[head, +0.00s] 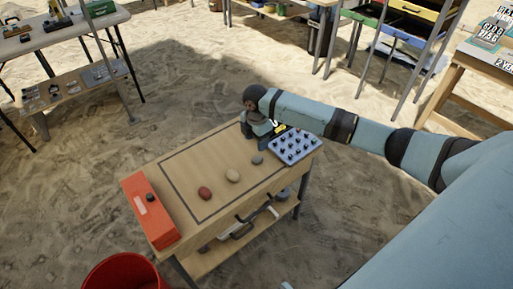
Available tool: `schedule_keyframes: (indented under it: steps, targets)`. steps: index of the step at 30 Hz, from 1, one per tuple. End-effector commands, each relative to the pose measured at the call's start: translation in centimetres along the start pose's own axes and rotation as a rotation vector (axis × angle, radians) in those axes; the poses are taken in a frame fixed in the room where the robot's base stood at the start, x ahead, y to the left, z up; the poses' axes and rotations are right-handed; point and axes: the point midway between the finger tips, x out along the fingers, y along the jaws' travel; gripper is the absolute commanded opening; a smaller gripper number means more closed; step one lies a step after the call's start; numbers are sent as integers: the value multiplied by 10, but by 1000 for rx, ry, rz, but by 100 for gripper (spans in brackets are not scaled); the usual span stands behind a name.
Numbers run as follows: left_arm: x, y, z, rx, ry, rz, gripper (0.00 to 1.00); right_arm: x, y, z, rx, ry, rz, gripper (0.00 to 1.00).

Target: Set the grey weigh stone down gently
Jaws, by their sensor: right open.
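A small grey stone (257,160) lies on the wooden work table (180,170), near the right end of a dark outlined rectangle. A beige stone (232,175) and a dark red stone (205,193) lie to its left, in a loose row. My right gripper (258,138) is just behind the grey stone, over the table's far edge area. It is open and appears apart from the stone. Its fingertips are small and dark here, and what lies directly beneath them is hidden. My left gripper is out of view.
A pale tray (295,147) with several dark knobs sits at the table's right end. A red-orange case (149,209) with a small dark item lies at the left end. A red bucket (122,272) stands at the front left. The table's outlined middle has free room.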

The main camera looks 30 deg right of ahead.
Motion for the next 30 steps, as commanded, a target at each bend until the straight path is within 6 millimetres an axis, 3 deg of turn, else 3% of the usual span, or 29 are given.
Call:
schedule_keyframes:
  steps: [3, 7, 10, 13, 18, 21, 25, 30]
  targets:
    - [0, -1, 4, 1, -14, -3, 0, -20, 0, 0, 1, 0, 1, 57]
    - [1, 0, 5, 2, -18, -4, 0, -28, 0, -2, 1, 3, 2, 57]
    - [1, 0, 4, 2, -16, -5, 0, -16, -7, -18, 17, 23, 24, 57]
    - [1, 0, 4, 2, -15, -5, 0, 10, -23, -56, 67, 83, 86, 57]
    - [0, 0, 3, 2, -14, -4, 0, 50, -68, -141, 264, 282, 249, 57]
    - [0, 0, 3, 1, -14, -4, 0, 58, -98, -180, 419, 417, 339, 57]
    - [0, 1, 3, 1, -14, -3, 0, 57, -138, -211, 652, 588, 434, 57]
    - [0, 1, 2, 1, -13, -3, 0, 47, -190, -219, 963, 767, 542, 57]
